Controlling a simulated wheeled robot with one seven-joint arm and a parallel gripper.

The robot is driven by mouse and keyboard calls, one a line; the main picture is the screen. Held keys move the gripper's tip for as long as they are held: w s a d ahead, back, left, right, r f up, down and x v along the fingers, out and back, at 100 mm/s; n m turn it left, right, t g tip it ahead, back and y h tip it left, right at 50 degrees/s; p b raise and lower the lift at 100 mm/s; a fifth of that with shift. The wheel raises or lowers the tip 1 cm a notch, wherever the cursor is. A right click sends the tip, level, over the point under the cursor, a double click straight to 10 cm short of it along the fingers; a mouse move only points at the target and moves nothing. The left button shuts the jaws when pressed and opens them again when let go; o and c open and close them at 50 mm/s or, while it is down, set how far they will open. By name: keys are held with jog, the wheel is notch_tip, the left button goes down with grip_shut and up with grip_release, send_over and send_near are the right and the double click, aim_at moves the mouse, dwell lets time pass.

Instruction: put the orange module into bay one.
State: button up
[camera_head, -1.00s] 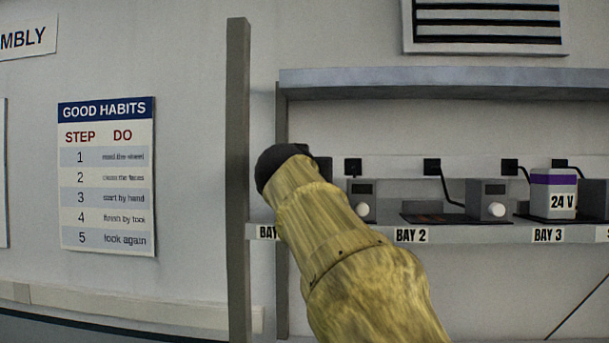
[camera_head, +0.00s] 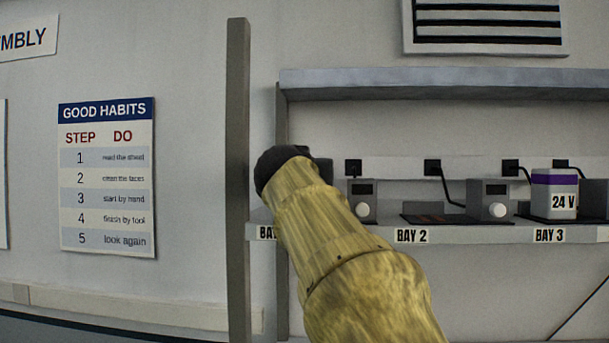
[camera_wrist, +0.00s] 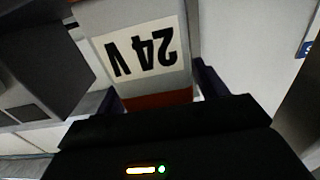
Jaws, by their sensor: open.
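A pale module (camera_wrist: 143,47) with an upside-down "24 V" label and an orange-red band (camera_wrist: 158,100) shows in the wrist view. My gripper (camera_wrist: 159,90) is open, with one dark finger on either side of the module near the band. I cannot tell whether the fingers touch it. In the head view my arm hides the gripper and this module. Bay one is mostly hidden behind my arm, and only part of its label (camera_head: 266,233) shows at the shelf's left end.
A purple-topped 24 V module (camera_head: 554,203) stands in bay 3. Bay 2 (camera_head: 430,218) has a dark, empty base plate beside a grey knob box (camera_head: 487,198). A grey post (camera_head: 239,180) stands left of the shelf, and an upper shelf (camera_head: 440,84) runs above. A dark box (camera_wrist: 45,50) is close in the wrist view.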

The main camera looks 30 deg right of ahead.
jog(key=b+v, duration=0.5)
jog(key=v, duration=0.6)
jog(key=shift+s+a, duration=0.2)
jog(key=shift+w, duration=0.15)
